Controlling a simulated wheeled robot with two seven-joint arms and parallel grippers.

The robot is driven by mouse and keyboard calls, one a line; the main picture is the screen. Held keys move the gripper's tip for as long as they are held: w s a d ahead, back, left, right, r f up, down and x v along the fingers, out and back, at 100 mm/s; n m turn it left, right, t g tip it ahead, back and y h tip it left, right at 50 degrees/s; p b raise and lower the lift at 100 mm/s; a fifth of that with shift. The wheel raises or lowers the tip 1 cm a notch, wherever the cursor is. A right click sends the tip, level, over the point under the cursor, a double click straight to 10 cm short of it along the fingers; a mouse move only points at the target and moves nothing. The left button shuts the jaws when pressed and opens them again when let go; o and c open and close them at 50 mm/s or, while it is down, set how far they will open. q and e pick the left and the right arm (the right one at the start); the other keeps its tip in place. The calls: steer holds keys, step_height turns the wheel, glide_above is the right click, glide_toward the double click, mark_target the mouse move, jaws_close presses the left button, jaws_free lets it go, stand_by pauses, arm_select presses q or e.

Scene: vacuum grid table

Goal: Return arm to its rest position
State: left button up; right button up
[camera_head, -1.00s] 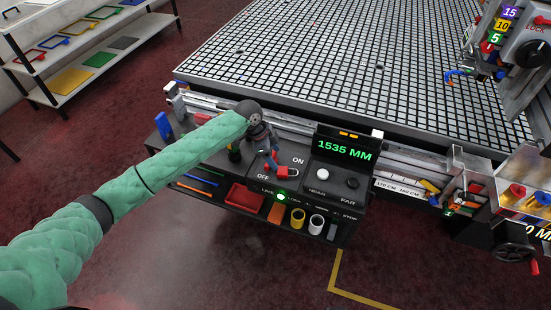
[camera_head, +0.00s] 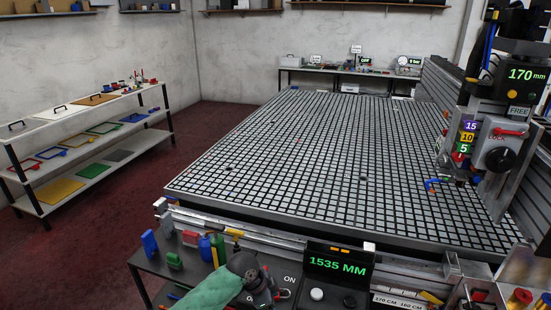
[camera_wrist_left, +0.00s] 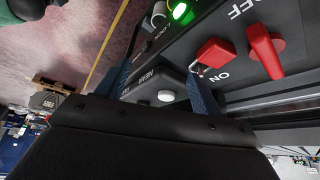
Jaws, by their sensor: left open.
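My left arm, in a green sleeve, comes in at the bottom of the head view. Its dark wrist and left gripper (camera_head: 262,294) are over the control panel (camera_head: 290,276), beside the ON label. In the left wrist view the two blue fingers of the left gripper (camera_wrist_left: 166,75) stand apart with nothing between them. Beyond them are a white button (camera_wrist_left: 166,96), a red padlock (camera_wrist_left: 215,52) and a red switch (camera_wrist_left: 265,50). I cannot tell whether the fingers touch the panel. My right gripper is not in view.
The grid table (camera_head: 340,160) fills the middle and looks mostly bare. The display (camera_head: 337,266) reads 1535 MM, right of my gripper. Several small coloured items, including a blue bottle (camera_head: 205,248), stand left of my wrist. A shelf rack (camera_head: 90,150) stands at the left wall.

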arm_select(q)
steer(key=s+a+f+n+t, duration=0.1)
steer(key=s+n, duration=0.1)
steer(key=s, duration=0.3)
steer(key=s+a+n+t, duration=0.1)
steer(key=s+a+n, duration=0.15)
steer(key=s, duration=0.35)
steer(key=s+a+n+y, duration=0.5)
steer(key=s+a+n, duration=0.5)
steer(key=s+a, duration=0.85)
steer(key=s+d+f, duration=0.1)
steer(key=s+f, duration=0.1)
steer(key=f, duration=1.2)
steer(key=s+d+f, duration=0.1)
steer(key=f, duration=1.4)
steer(key=s+d+f+g, duration=0.1)
steer(key=s+f, duration=0.1)
steer(key=f, duration=1.2)
steer(key=shift+s+d+f, duration=0.25)
steer(key=shift+s+d, duration=0.1)
steer(key=shift+d, duration=0.05)
steer(key=shift+m, duration=0.25)
